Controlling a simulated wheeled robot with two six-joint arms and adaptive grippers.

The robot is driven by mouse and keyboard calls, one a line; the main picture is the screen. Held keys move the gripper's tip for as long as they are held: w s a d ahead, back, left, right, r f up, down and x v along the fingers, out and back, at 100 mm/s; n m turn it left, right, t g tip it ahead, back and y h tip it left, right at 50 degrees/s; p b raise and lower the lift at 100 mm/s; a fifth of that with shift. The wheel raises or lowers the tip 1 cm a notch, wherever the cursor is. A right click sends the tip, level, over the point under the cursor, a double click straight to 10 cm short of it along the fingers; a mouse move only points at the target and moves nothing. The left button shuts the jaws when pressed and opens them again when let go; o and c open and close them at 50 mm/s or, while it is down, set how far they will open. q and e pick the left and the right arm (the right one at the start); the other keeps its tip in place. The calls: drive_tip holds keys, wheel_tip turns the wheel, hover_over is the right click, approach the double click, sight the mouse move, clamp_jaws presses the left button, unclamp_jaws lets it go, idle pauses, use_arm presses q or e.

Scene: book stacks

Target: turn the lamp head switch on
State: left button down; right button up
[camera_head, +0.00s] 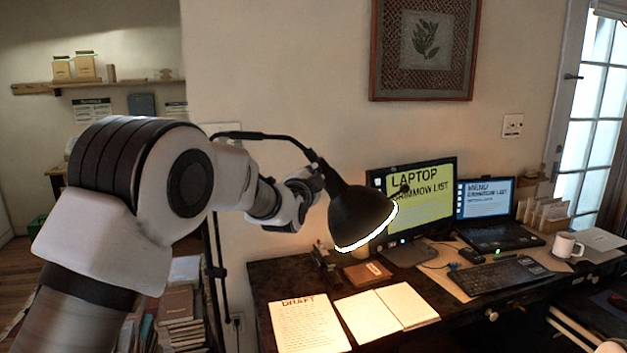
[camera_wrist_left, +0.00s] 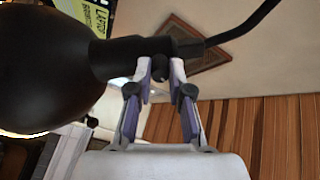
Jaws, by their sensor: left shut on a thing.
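The black lamp head (camera_head: 358,213) hangs over the desk, tilted down, with a bright glowing rim. It also shows large and dark at the left of the left wrist view (camera_wrist_left: 45,65). A thin black lamp arm (camera_head: 255,136) runs left from its neck. My left gripper (camera_head: 312,184) is at the neck of the lamp head, its fingertips partly hidden. In the left wrist view its two fingers (camera_wrist_left: 161,72) close on the small dark switch (camera_wrist_left: 159,68) at the neck.
Below the lamp, the dark desk (camera_head: 275,278) bears a draft sheet (camera_head: 305,325) and an open book (camera_head: 385,308). A monitor (camera_head: 425,200), laptop (camera_head: 490,235), keyboard (camera_head: 500,275) and white mug (camera_head: 566,246) stand to the right. Stacked books (camera_head: 180,305) are at lower left.

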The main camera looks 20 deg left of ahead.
use_arm(q)
drive_tip(key=m+b, duration=0.1)
drive_tip(key=m, duration=0.4)
drive_tip(key=shift+r+m, duration=0.1)
drive_tip(key=shift+m, duration=0.3)
idle(0.4)
drive_tip(key=c, duration=1.1)
unclamp_jaws()
drive_tip(key=shift+o, duration=0.2)
drive_tip(key=shift+d, duration=0.1)
drive_tip(key=shift+s, duration=0.1)
drive_tip(key=s, duration=1.1)
drive_tip(key=shift+s+d+f, duration=0.15)
drive_tip(key=shift+s+f, duration=0.05)
drive_tip(key=shift+s, duration=0.2)
drive_tip(key=shift+f, duration=0.1)
